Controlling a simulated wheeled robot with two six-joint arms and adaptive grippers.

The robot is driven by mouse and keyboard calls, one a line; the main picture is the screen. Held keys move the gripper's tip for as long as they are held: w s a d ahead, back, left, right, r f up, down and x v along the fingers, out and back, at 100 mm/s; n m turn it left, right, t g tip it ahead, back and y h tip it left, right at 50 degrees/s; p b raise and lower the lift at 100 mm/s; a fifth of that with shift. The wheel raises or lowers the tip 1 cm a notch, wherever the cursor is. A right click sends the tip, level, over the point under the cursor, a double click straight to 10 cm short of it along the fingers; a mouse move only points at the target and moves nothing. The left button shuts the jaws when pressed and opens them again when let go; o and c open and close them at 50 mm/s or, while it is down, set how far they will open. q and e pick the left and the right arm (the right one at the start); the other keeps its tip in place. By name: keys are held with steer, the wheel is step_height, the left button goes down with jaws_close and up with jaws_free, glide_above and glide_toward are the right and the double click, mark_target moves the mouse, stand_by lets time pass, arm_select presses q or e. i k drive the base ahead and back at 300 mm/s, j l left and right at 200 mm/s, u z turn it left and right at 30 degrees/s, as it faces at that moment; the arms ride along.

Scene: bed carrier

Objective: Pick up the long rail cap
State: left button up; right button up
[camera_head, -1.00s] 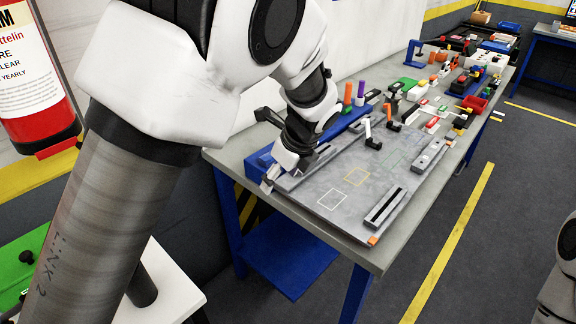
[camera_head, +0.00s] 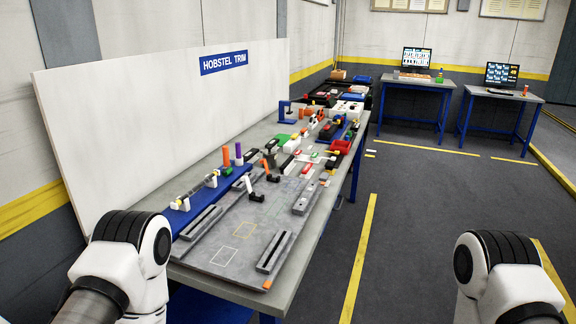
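Long, narrow grey rail pieces lie on the grey board (camera_head: 222,275) on the table. One long piece (camera_head: 203,222) lies along the board's left side, beside the blue strip (camera_head: 170,222). A dark-slotted piece (camera_head: 274,252) lies near the board's front right, and a lighter grey piece (camera_head: 306,199) lies farther back on the right. I cannot tell which of them, if any, is the long rail cap. Only the white joints of my two arms show, at the lower left and lower right; both grippers are out of view, so what they hold is hidden.
Open floor (camera_head: 410,215) lies to the right.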

mark_target(250, 154)
steer(key=i+l+z, duration=0.55)
steer(key=i+z, duration=0.2)
steer(key=i, duration=0.3)
steer(key=i+z, duration=0.35)
steer(key=i, duration=0.2)
steer(key=i+l+u, duration=0.15)
steer(key=i+u, duration=0.3)
steer(key=i+l+u, duration=0.4)
steer(key=i, duration=0.25)
steer(key=i+l+u, duration=0.45)
steer(key=i, duration=0.05)
